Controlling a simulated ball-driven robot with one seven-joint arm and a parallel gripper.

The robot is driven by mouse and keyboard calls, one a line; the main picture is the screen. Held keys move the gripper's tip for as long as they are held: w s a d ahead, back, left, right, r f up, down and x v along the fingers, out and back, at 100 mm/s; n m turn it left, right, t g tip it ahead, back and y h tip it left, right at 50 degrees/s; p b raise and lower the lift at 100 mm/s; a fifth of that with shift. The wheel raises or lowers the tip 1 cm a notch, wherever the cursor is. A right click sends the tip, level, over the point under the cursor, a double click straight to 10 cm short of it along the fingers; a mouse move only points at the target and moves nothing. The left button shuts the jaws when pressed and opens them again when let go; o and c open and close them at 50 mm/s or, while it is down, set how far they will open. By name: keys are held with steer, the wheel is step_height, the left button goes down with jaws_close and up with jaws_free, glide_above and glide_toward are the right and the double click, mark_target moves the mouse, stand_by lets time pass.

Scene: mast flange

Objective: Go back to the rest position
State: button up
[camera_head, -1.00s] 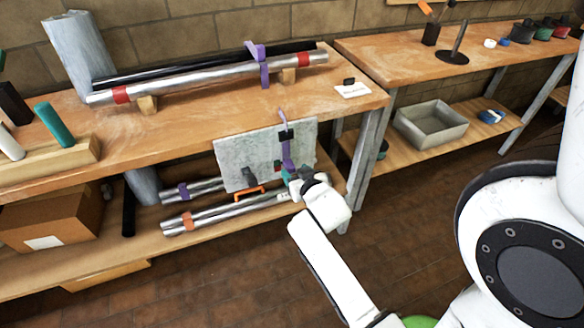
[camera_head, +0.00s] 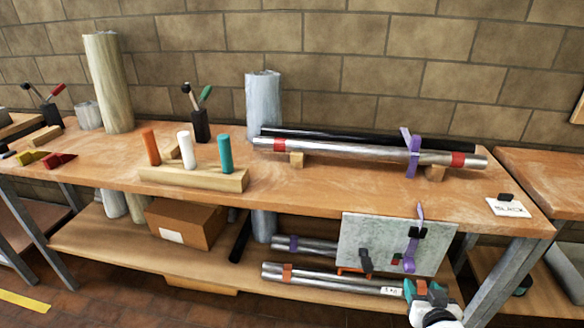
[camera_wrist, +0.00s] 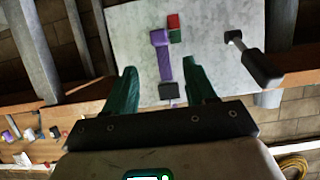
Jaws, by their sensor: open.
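My gripper (camera_head: 422,290) is at the lower right in the head view, by the lower right corner of an upright grey plate (camera_head: 385,240) below the bench top's front edge. In the wrist view its two green fingers (camera_wrist: 163,88) are spread apart and nothing is held between them. Beyond them, the grey plate (camera_wrist: 215,70) carries a purple strap (camera_wrist: 164,60) with a black block, and a small red and green piece (camera_wrist: 173,28). A black-headed clamp-like part (camera_wrist: 258,65) stands out from the plate. Whether the fingers touch anything is unclear.
Silver pipes (camera_head: 330,279) lie on the lower shelf close to my gripper. The bench top (camera_head: 330,195) above holds a long pipe (camera_head: 360,152) on wooden blocks and a peg rack (camera_head: 195,178). A cardboard box (camera_head: 185,222) sits on the shelf. Brown floor is open at the front.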

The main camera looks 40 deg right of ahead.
steer(key=w+a+f+n+g+y+p, duration=0.15)
steer(key=a+n+y+p, duration=0.35)
steer(key=a, duration=0.7)
steer(key=s+a+n+g+y, duration=0.4)
steer(key=s+a+g+y, duration=0.1)
steer(key=a, duration=0.7)
steer(key=shift+s+a+r+n+g+p, duration=0.2)
steer(key=shift+s+r+n+g+p, duration=0.3)
steer(key=shift+s, duration=0.6)
steer(key=shift+f, duration=0.15)
